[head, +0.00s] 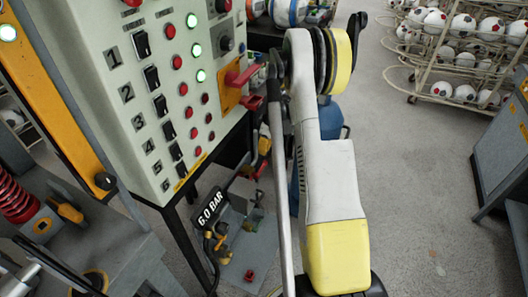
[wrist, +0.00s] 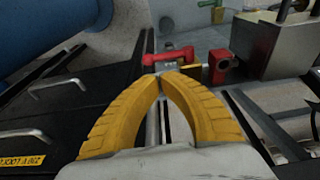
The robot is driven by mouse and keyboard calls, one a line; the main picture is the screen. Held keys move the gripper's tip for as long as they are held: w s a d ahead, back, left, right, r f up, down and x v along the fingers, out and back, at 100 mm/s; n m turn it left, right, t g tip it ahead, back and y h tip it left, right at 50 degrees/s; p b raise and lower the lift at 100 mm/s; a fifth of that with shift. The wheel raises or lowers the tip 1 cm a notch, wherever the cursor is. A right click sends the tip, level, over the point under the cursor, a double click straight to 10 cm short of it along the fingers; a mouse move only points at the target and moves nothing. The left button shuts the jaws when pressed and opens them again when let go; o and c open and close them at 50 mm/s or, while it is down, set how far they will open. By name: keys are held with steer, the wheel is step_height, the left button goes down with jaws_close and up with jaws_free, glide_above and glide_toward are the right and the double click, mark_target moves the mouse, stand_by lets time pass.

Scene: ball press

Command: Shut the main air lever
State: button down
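A red lever (wrist: 168,58) with a crossbar handle sits on a pale metal fitting in the wrist view, just beyond my fingertips. I take it for the main air lever. My gripper (wrist: 163,77) has two yellow ribbed fingers whose tips meet, and I see nothing held between them. The tips point at the lever's fitting; whether they touch it I cannot tell. My arm hides part of that area, and I cannot make out the gripper clearly there.
A red block (wrist: 222,65) and a grey metal box (wrist: 272,45) stand right of the lever. A blue cylinder (wrist: 45,30) and black panels lie left. In the head view, a switch panel (head: 140,100) stands left and a ball rack (head: 460,60) behind right.

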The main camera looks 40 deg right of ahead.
mark_target(261, 169)
steer(key=b+x, duration=0.2)
steer(key=x, duration=0.5)
steer(key=shift+w+f, duration=0.1)
